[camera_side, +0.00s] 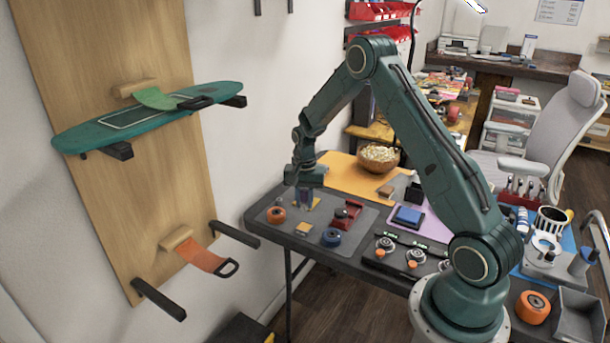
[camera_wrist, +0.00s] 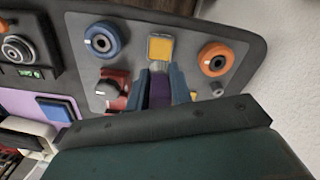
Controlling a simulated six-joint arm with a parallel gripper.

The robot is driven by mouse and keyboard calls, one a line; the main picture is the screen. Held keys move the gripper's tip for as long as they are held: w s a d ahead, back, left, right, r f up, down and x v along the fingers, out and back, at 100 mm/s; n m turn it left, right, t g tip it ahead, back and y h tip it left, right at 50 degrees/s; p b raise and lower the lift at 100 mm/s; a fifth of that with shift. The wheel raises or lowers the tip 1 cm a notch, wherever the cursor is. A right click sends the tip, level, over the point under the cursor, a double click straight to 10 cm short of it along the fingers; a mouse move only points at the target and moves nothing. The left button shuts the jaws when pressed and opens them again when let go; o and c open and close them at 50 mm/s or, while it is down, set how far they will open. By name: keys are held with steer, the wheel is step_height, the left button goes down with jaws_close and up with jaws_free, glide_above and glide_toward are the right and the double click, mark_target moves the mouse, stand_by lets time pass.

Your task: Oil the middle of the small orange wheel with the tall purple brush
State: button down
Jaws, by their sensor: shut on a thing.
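The small orange wheel (camera_side: 276,214) lies flat on the grey mat at the left end of the table. My gripper (camera_side: 304,197) is just right of the wheel, pointing down over the mat. In the wrist view my gripper (camera_wrist: 160,78) is shut on the purple brush (camera_wrist: 159,94), with a blue-grey finger on each side. The brush's lower end is hard to make out. The brush and the wheel are apart.
A blue wheel (camera_side: 331,237) and a red device with a black knob (camera_wrist: 112,88) are nearby on the mat. A yellow-orange square (camera_wrist: 160,48) lies between the two wheels.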

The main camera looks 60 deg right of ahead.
mark_target(305, 227)
steer(key=shift+f, duration=0.1)
steer(key=shift+f, duration=2.8)
steer(key=shift+f, duration=0.65)
stand_by(0.7)
steer(key=shift+r, duration=3.6)
steer(key=s+a+r+n, duration=0.1)
steer(key=s+a+n, duration=0.1)
steer(key=a+n, duration=0.4)
steer(key=s+a+r+n, duration=0.2)
steer(key=a+n, duration=0.5)
steer(key=a, duration=0.8)
steer(key=shift+s+a+r+n, duration=0.3)
steer(key=shift+s, duration=0.05)
